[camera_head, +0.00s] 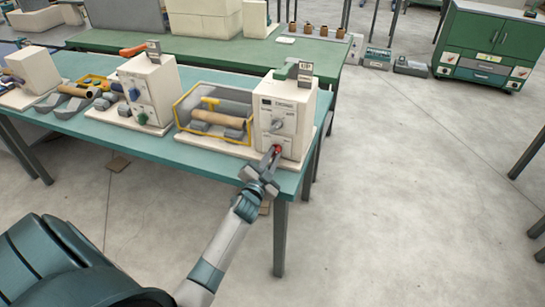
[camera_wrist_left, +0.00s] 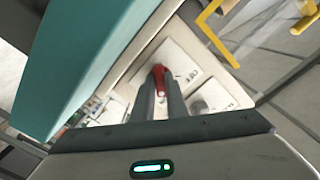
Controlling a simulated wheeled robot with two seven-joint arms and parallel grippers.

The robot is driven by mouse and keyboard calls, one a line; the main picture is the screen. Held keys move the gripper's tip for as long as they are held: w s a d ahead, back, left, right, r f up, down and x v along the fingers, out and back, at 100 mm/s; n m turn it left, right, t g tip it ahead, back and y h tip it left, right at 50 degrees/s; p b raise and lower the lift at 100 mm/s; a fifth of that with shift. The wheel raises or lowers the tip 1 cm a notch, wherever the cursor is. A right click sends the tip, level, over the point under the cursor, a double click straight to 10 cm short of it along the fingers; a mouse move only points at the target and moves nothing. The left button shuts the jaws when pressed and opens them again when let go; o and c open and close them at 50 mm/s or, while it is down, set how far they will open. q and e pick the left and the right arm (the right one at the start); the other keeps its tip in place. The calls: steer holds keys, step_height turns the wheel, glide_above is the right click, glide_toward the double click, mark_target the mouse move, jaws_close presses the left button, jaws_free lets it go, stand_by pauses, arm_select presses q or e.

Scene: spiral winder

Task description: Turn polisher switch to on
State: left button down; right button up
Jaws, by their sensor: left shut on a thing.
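The polisher (camera_head: 284,108) is a cream box with a yellow guard, near the right end of the teal table. A red switch (camera_head: 277,150) sits low on its front panel, and a grey knob (camera_head: 278,124) is above it. My left gripper (camera_head: 272,157) reaches up to the panel and is shut on the red switch. In the left wrist view the switch (camera_wrist_left: 160,74) shows red between the two finger tips (camera_wrist_left: 161,90). The fingers cover part of the switch, so its setting cannot be told. My right gripper is in neither view.
Other cream machines (camera_head: 148,90) stand to the left on the teal table (camera_head: 165,147). The yellow guard (camera_head: 178,107) sticks out beside the polisher. A green table (camera_head: 240,50) is behind. The floor (camera_head: 400,190) to the right is clear.

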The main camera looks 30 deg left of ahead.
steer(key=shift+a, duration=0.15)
arm_select(q)
steer(key=c, duration=1.8)
jaws_free()
steer(key=shift+o, duration=0.2)
